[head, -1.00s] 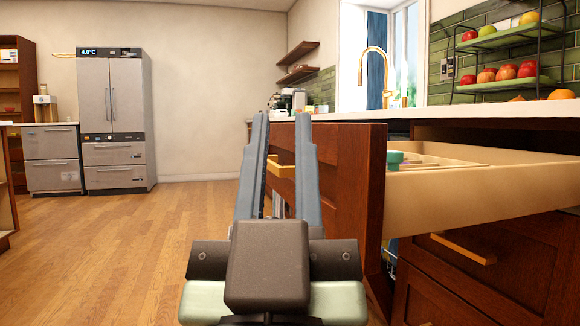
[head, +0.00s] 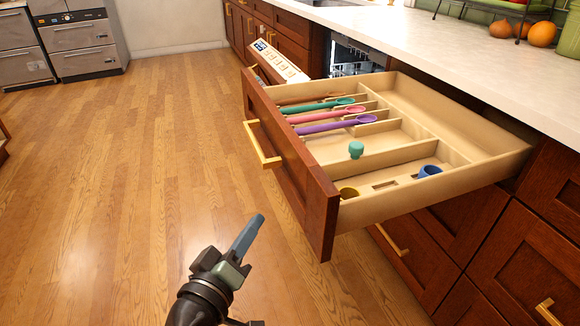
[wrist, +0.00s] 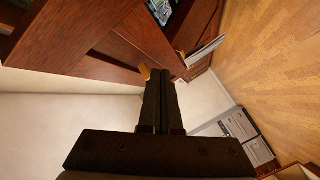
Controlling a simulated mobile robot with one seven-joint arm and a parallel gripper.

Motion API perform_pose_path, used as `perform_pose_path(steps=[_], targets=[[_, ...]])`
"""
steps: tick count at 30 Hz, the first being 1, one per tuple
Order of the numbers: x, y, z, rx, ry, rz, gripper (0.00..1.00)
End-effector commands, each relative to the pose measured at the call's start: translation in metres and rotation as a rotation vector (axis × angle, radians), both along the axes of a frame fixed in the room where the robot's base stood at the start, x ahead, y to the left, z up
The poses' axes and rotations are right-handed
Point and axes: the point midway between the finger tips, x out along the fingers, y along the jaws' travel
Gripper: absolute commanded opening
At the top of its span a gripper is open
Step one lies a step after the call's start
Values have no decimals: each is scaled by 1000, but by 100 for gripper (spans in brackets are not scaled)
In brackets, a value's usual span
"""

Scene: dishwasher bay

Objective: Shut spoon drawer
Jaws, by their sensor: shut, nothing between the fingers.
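The spoon drawer (head: 345,150) stands pulled well out of the counter in the head view. Its dark wooden front (head: 290,170) faces left and carries a brass handle (head: 261,146). Inside lie green, pink and purple spoons (head: 330,120), a small green-topped item (head: 356,149) and a blue cup (head: 429,171). My gripper (head: 250,232) is shut and empty, out over the floor in front of the drawer, apart from the front's near end. In the wrist view the closed fingers (wrist: 162,80) show with the dark wooden drawer front (wrist: 100,45) beyond them.
The white countertop (head: 400,35) runs above the drawer. Beyond the drawer, a white panel with controls (head: 281,62) juts out by an open dishwasher (head: 355,62). More closed drawers (head: 520,255) lie below right. The wooden floor (head: 150,150) at left is clear.

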Motion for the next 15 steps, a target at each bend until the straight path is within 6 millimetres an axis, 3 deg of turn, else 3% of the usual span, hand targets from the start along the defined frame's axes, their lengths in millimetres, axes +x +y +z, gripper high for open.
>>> perform_pose_path(steps=[1,15], targets=[[-7,3,13,-54,41,-11,0],[-81,19,30,-562,241,-67,0]])
